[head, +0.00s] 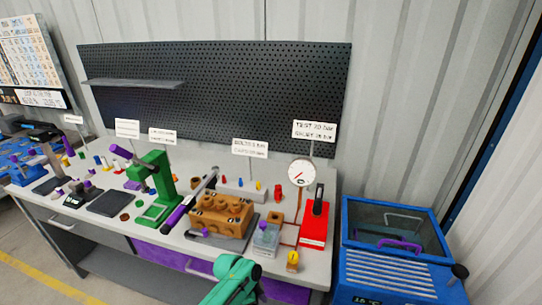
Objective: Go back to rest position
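Neither of my grippers shows in the head view. A teal jointed part, which looks like one of my arm links, reaches in from the bottom edge. No fingertips can be made out on it, and I cannot tell which arm it belongs to. The workbench (130,226) stands in front of me with a brown pump block (222,214) near its middle. A long purple-handled tool (188,202) lies beside the block on its left.
A green press (157,190) stands left of the block. A pressure gauge (301,172) and a red box (314,224) stand at the bench's right end. A blue lidded machine (392,252) stands right of the bench. A black pegboard (220,90) rises behind.

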